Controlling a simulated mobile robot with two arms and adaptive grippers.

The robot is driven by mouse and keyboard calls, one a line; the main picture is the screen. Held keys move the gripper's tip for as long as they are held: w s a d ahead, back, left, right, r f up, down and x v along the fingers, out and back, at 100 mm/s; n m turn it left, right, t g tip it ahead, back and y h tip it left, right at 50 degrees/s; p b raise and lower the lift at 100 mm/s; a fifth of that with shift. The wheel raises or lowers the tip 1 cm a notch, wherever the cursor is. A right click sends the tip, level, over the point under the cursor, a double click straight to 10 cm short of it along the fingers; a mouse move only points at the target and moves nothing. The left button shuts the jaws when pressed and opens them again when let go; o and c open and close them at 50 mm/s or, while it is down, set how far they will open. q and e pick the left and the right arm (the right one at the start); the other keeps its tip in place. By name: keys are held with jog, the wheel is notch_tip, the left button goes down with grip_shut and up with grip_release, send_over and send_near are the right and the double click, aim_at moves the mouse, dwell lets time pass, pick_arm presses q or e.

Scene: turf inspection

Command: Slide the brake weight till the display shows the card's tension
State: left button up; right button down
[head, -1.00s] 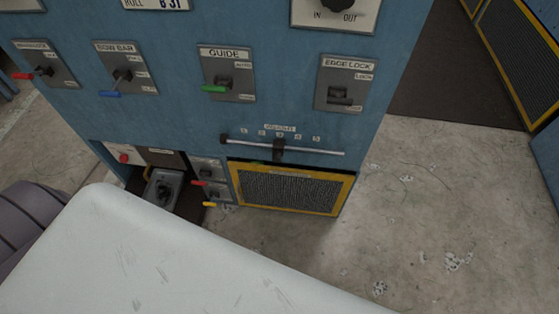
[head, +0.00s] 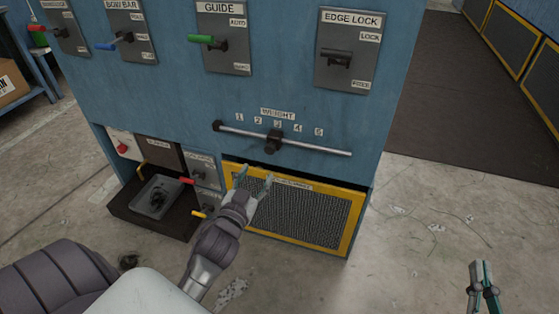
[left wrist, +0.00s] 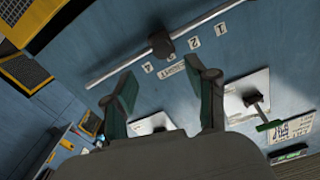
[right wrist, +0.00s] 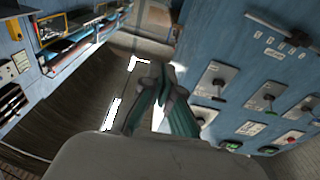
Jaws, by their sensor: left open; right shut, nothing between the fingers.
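The brake weight (head: 273,143) is a dark block on a slightly sloping metal bar (head: 318,147) on the blue panel. It sits near the 3 of the WEIGHT scale (head: 278,114), which runs 1 to 5. My left gripper (head: 254,179) is open, just below the bar, in front of the yellow-framed mesh, apart from the weight. In the left wrist view the weight (left wrist: 161,45) lies beyond the spread fingers (left wrist: 163,76). My right gripper (head: 484,266) is shut and empty above the floor at right; it also shows in the right wrist view (right wrist: 162,76).
The GUIDE lever (head: 208,40) and EDGE LOCK lever (head: 336,56) stand out above the bar. Small red and yellow levers and a grey tray (head: 158,198) are at lower left. The concrete floor (head: 420,225) to the right is clear.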

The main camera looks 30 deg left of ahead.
aim_at(273, 144)
pick_arm(q)
jog(key=x, duration=0.3)
jog(key=b+x, duration=0.1)
jog(key=x, duration=0.2)
jog(key=shift+w+a+r, duration=0.15)
jog(key=shift+w+r, duration=0.05)
jog(key=shift+r, duration=0.05)
jog(key=b+x, duration=0.1)
jog(key=x, duration=0.5)
jog(key=shift+w+b, duration=0.2)
jog(key=shift+b, duration=0.2)
jog(key=shift+w+a, duration=0.15)
jog(key=shift+w, duration=0.35)
pick_arm(e)
jog(key=s+r+t+y, duration=0.1)
jog(key=s+r+t, duration=0.2)
jog(key=r+t, duration=0.1)
jog(key=s+r+t+y, duration=0.2)
jog(key=r+t, duration=0.2)
jog(key=r, duration=0.3)
jog(key=shift+s+r, duration=0.25)
jog(key=shift+s, duration=0.15)
jog(key=shift+a, duration=0.1)
pick_arm(q)
grip_shut()
